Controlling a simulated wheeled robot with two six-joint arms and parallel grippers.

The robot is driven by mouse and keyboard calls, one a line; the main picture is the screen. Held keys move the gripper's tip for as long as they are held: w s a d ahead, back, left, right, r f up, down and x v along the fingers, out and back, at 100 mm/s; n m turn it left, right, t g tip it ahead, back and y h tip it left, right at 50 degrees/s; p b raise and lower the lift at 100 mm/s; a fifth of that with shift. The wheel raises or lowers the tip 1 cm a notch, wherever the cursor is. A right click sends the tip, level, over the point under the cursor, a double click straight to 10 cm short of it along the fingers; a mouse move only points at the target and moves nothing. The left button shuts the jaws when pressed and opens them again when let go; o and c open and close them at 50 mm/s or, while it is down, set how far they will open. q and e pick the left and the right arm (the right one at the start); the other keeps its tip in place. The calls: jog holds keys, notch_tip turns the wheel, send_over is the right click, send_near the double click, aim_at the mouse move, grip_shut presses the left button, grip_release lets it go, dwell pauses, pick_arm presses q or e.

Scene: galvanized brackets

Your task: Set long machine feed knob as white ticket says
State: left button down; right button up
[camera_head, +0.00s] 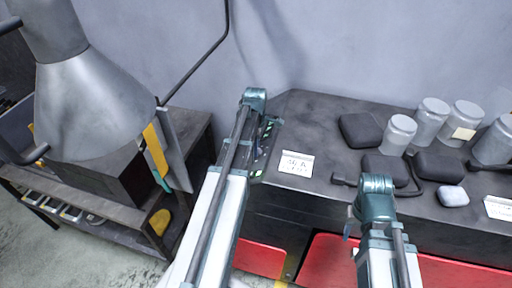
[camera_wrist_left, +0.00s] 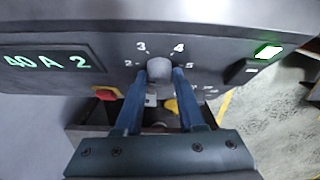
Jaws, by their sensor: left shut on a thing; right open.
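A light grey round knob (camera_wrist_left: 160,69) sits on a dark machine panel (camera_wrist_left: 225,55) in the left wrist view. Printed numbers 2, 3, 4 and 5 run around it; I cannot make out a pointer mark on it. My left gripper (camera_wrist_left: 159,74) is shut on the knob, one blue finger on each side. A display (camera_wrist_left: 48,61) to the left glows green with "40 A 2". In the head view a white ticket (camera_head: 296,163) with small, unreadable writing stands on the dark bench top. My right gripper (camera_head: 353,222) is open above the bench's front, apart from everything.
Several grey cylinders (camera_head: 430,118) and dark rounded blocks (camera_head: 360,130) crowd the bench's right side. A second white ticket (camera_head: 499,207) lies at the right edge. A big grey lamp-shaped cone (camera_head: 90,105) hangs at the left. Red panels (camera_head: 345,265) are below the bench top.

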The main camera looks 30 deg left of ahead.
pick_arm(q)
jog(key=shift+s+f+m+t, duration=0.1)
jog(key=shift+s+m+t, duration=0.25)
jog(key=shift+m+t, duration=0.5)
jog(key=shift+s+f+m+t+b, duration=0.15)
jog(key=shift+m+t+b, duration=0.5)
jog(key=shift+m, duration=0.5)
jog(key=m+t+b, duration=0.1)
jog(key=m, duration=0.1)
jog(key=m+t+b, duration=0.1)
jog(key=m+t, duration=0.1)
jog(key=shift+s+f+m+h+b, duration=0.1)
jog(key=shift+f+m+h+b, duration=0.05)
jog(key=shift+m+h+b, duration=0.15)
jog(key=m+t+b, duration=0.1)
jog(key=m+t+h+b, duration=0.1)
jog(key=m, duration=0.1)
jog(key=shift+a+f, duration=0.1)
jog(key=shift+a, duration=0.1)
jog(key=m+t+h+b, duration=0.1)
jog(key=m+h+b, duration=0.1)
jog(key=m+b, duration=0.1)
jog(key=shift+a+f, duration=0.1)
jog(key=shift+a, duration=0.05)
jog(key=m+t+h+b, duration=0.1)
jog(key=m+h+b, duration=0.1)
jog(key=m, duration=0.1)
jog(key=shift+a, duration=0.1)
jog(key=shift+m+h+b, duration=0.6)
jog(key=shift+m, duration=0.4)
